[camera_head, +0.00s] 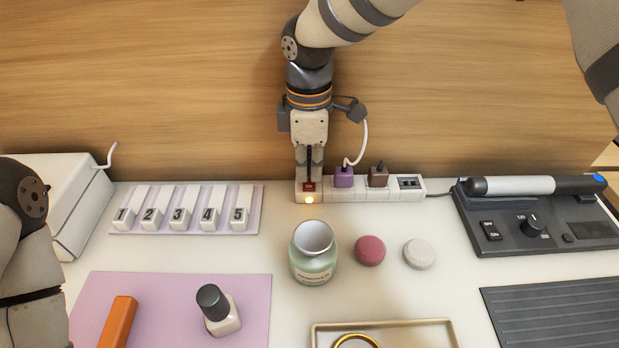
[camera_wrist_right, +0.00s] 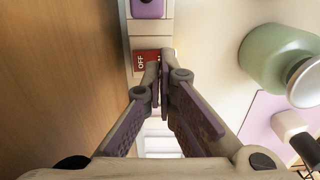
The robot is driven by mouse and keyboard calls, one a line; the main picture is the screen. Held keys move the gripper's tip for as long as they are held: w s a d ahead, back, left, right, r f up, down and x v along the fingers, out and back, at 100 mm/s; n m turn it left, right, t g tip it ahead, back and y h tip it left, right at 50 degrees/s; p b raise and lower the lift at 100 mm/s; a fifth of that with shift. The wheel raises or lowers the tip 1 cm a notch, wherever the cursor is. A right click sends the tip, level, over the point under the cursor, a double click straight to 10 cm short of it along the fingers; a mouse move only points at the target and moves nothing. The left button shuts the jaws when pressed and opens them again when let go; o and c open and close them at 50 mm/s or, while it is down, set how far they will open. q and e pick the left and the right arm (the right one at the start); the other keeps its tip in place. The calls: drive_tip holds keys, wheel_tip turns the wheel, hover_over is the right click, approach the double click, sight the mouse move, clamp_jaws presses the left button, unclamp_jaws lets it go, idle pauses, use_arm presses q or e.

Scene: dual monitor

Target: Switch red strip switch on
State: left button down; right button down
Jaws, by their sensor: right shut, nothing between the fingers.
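The white power strip (camera_head: 345,195) lies along the wooden wall at the back of the table. Its red switch (camera_head: 309,187) is at the strip's left end, and a small light beside it glows (camera_head: 309,199). My right gripper (camera_head: 309,180) points down with shut fingertips right at the red switch. In the right wrist view the red switch (camera_wrist_right: 146,60) shows the word OFF, and the fingertips (camera_wrist_right: 163,72) cover its other part. Whether they touch it I cannot tell. My left arm shows at the left edge, but its gripper is out of view.
Purple (camera_head: 344,178) and brown (camera_head: 378,177) plugs sit in the strip. Numbered white blocks (camera_head: 183,215) stand left. A green jar (camera_head: 313,258) and two round lids are in front. A soldering station (camera_head: 530,225) is right.

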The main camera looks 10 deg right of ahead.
sight(309, 186)
wheel_tip(309, 186, up, 5)
drive_tip(key=shift+f+p, duration=0.1)
drive_tip(key=shift+p, duration=0.3)
drive_tip(key=shift+s, duration=0.1)
